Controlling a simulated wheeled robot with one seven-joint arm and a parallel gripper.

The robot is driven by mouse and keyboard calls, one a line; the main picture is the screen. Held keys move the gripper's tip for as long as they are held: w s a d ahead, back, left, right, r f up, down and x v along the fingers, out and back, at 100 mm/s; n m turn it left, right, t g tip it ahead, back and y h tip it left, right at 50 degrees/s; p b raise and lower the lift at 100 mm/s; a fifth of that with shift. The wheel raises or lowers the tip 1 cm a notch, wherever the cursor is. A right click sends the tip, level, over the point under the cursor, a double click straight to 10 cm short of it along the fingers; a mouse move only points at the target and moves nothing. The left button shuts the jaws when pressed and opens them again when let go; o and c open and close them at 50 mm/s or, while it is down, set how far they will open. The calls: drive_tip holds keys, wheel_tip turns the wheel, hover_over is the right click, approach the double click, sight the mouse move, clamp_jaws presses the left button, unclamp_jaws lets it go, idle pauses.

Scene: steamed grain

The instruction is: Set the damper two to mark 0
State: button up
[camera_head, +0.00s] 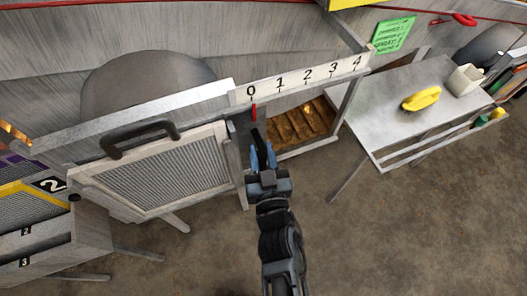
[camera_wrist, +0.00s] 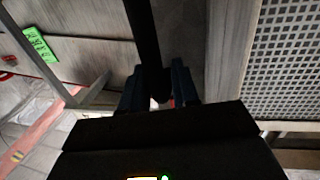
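A pale scale board (camera_head: 320,75) marked 0 to 4 runs along the top of a wooden frame. A small red pointer (camera_head: 254,113) stands just below the 0, at most slightly to its right. A grey mesh panel (camera_head: 160,172) with a dark arched handle (camera_head: 140,138) is left of the pointer. My gripper (camera_head: 261,150) is just below the pointer, its blue fingers around or beside a dark bar (camera_head: 255,134). In the wrist view the bar (camera_wrist: 145,35) runs between my gripper's fingers (camera_wrist: 161,90). Whether they press on it is unclear.
Right of the panel is an open bay (camera_head: 300,122) with a lit brown floor. A grey table (camera_head: 385,95) with a yellow object (camera_head: 421,98) stands to the right. A unit marked 2 (camera_head: 52,185) is at left. The floor in front is clear.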

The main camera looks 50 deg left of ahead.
drive_tip(key=shift+o, duration=1.3)
drive_tip(key=shift+s+a, duration=0.1)
drive_tip(key=shift+s, duration=0.15)
drive_tip(key=shift+w, duration=0.1)
drive_tip(key=p+v, duration=0.1)
drive_tip(key=v, duration=0.7)
